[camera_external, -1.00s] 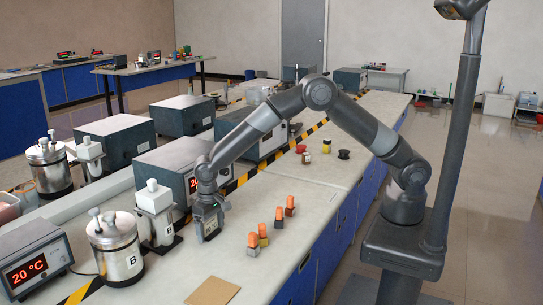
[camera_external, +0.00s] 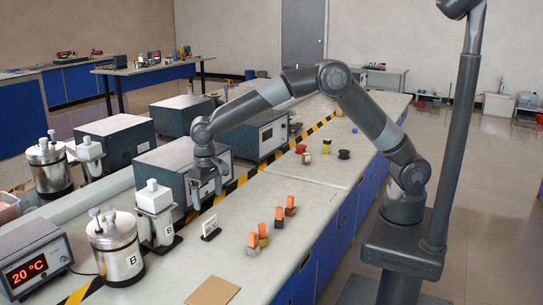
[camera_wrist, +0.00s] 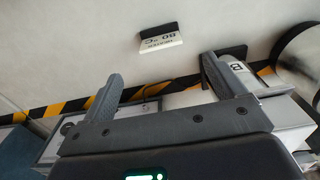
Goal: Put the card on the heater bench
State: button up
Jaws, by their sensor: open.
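The card (camera_external: 211,228), a small white sign with dark print in a dark foot, stands upright on the pale bench top (camera_external: 330,190), right of the white-capped unit marked B. In the wrist view the card (camera_wrist: 161,40) appears upside down, with print that seems to read heater and 80 °C. My gripper (camera_external: 206,197) is open and empty above the bench, a little above and behind the card. In the wrist view my gripper (camera_wrist: 160,76) has its fingers spread, with the card apart from them.
Unit B (camera_external: 156,212), a steel pot (camera_external: 116,250) and a 20 °C display box (camera_external: 32,262) stand at left. A grey box (camera_external: 170,165) is behind my gripper. Several orange-topped blocks (camera_external: 279,216) stand to the right. A brown square (camera_external: 213,291) lies in front. Striped tape (camera_external: 245,178) crosses the bench.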

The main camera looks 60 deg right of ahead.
jog(key=s+d+r+t, duration=0.1)
jog(key=s+d+r, duration=0.4)
jog(key=d+r, duration=0.55)
jog(key=s+d+r+t, duration=0.2)
jog(key=s+d+r, duration=0.4)
jog(key=d, duration=0.8)
jog(key=s+d+t, duration=0.2)
jog(key=s+d, duration=1.2)
jog(key=s, duration=0.5)
jog(key=shift+d+t, duration=0.25)
jog(key=shift+t, duration=0.05)
